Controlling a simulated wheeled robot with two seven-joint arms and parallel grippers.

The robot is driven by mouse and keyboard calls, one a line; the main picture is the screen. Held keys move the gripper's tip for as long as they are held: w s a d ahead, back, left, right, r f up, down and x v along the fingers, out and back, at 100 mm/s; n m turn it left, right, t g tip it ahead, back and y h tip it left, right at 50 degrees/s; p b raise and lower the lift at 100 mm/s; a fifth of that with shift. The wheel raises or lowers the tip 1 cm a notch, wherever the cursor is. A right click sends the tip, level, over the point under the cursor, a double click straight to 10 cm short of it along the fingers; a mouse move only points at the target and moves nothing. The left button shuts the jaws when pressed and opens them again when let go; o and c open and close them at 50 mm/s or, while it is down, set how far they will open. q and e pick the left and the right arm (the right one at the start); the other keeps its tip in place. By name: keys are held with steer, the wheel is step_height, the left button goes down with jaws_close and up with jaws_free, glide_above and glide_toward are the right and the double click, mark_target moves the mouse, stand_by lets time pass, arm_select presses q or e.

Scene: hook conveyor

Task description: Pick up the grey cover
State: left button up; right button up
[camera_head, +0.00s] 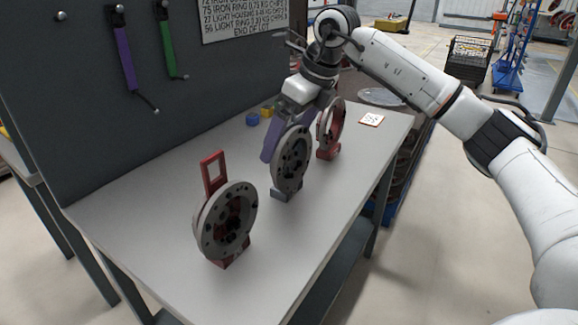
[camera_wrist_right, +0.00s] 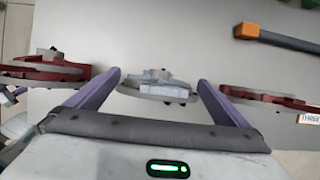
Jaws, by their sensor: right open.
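The grey cover (camera_head: 291,160) is a round disc with holes, standing upright on a grey base in the middle of the table. It also shows from above in the right wrist view (camera_wrist_right: 158,88), in the gap between my fingers. My right gripper (camera_head: 286,140) has purple fingers and comes down from behind the cover. In the wrist view the open fingers (camera_wrist_right: 159,80) lie on either side of the grey cover, with gaps left and right. The cover hides part of the fingers in the head view. My left gripper is not in view.
A red-based cover (camera_head: 226,222) stands nearer on the table and another red one (camera_head: 331,128) farther back. Small blue (camera_head: 253,119) and yellow blocks lie by the dark tool panel (camera_head: 120,130). A white card (camera_head: 371,120) lies at the far end. The left tabletop is clear.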

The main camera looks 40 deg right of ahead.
steer(key=shift+r, duration=0.1)
steer(key=c, duration=1.9)
